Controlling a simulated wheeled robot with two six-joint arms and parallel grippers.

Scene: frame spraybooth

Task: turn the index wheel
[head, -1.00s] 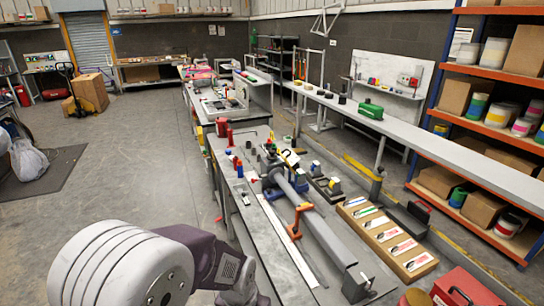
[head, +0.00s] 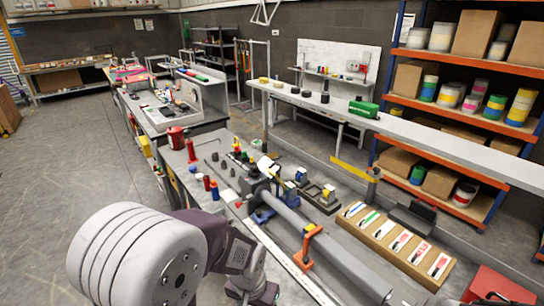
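A long grey tube (head: 335,247) lies along the near workbench (head: 262,245). An orange clamp (head: 306,247) stands across it. A dark fixture (head: 257,185) with a blue collar (head: 262,215) holds the tube's far end. I cannot clearly make out the index wheel; it may be part of this fixture, but its parts are too small to tell. One of my arms fills the lower left of the head view, left of the bench's near part. Neither gripper shows.
Bottles and small parts, including a red bottle (head: 191,150), stand on the bench left of the fixture. A wooden board with labelled cards (head: 400,240) lies right of the tube. A red box (head: 497,287) is at lower right. Loaded shelves (head: 455,120) stand at right. The left floor is clear.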

